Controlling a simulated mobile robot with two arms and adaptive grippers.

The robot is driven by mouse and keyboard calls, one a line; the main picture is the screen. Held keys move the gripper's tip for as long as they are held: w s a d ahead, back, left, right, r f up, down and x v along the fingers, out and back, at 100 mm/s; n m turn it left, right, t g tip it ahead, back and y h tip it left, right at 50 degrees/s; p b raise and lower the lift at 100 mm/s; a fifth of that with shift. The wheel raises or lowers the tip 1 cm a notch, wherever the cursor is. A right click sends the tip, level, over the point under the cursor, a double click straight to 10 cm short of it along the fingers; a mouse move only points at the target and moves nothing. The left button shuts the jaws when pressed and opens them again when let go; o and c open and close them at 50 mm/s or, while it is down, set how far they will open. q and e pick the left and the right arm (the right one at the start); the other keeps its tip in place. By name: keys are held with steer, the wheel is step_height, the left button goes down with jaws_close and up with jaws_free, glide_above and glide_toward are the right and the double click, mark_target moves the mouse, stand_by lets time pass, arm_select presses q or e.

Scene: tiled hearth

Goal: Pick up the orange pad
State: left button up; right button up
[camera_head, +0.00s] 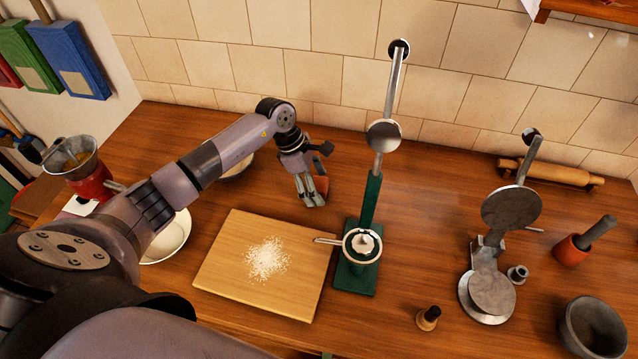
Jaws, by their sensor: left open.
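The orange pad (322,184) shows as a small orange-red patch right beside the fingers of my left gripper (312,201), behind the cutting board. The gripper and its fingers hide part of it, so its full shape cannot be told. My left gripper is open and points down close to the wooden counter. The fingers are at the pad, but I cannot tell whether they touch it. My right gripper is not in view.
A cutting board (220,262) with white shreds lies in front of the gripper. A green-based stand (371,200) rises close on its right. A pale bowl (172,238) sits under my left arm. A metal press (511,208) stands farther right. Tiled wall backs the counter.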

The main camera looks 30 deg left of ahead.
mark_target(317, 183)
arm_select(q)
steer(key=shift+c, duration=0.5)
steer(key=c, duration=0.9)
steer(key=shift+r, duration=0.15)
steer(key=shift+c, duration=0.2)
step_height(317, 183, up, 20)
steer(key=b, duration=0.5)
